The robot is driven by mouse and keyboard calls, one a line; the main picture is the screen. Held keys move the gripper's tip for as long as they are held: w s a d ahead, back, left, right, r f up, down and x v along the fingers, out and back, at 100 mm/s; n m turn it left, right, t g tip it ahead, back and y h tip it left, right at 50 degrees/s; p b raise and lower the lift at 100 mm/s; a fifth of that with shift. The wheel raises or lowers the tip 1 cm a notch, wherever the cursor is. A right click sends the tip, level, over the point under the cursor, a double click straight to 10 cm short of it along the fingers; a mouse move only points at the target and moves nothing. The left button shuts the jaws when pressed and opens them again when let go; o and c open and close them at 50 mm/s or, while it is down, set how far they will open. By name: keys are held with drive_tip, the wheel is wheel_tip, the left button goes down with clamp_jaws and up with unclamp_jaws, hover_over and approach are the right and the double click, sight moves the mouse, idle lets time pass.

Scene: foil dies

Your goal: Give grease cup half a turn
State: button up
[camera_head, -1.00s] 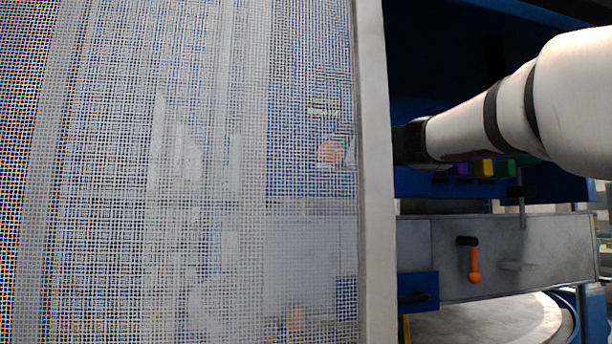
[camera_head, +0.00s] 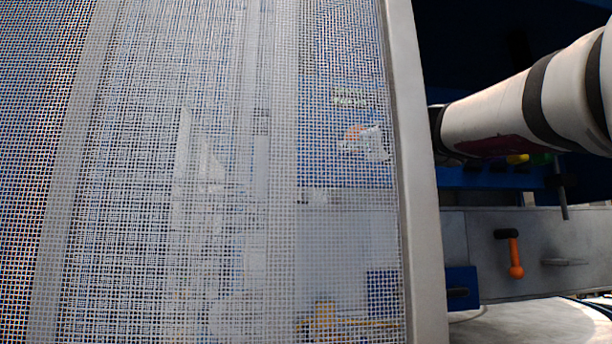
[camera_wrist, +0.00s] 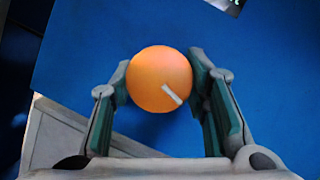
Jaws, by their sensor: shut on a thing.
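The grease cup is a round orange cap (camera_wrist: 158,78) with a short white mark on its lower right, seen in the wrist view. My gripper (camera_wrist: 159,84) has its two green-padded fingers closed on the cap's left and right sides. The cap stands out against a blue surface (camera_wrist: 265,80). In the head view, a blurred orange spot (camera_head: 354,131) shows behind the mesh screen, with a pale shape beside it; the mesh hides the detail of the grip there.
A mesh guard (camera_head: 150,150) with a pale frame post (camera_head: 420,190) fills the left of the head view, and my arm reaches behind it. Right of the post are an orange-handled lever (camera_head: 514,258) on a grey panel (camera_head: 475,255) and a round pale plate (camera_head: 530,328).

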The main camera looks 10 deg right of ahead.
drive_tip(key=shift+f, duration=0.1)
idle(0.4)
drive_tip(key=o, duration=1.2)
drive_tip(key=shift+s+d, duration=0.1)
drive_tip(key=shift+s, duration=0.35)
drive_tip(key=v, duration=1.1)
drive_tip(key=shift+f, duration=0.2)
drive_tip(key=shift+c, duration=0.3)
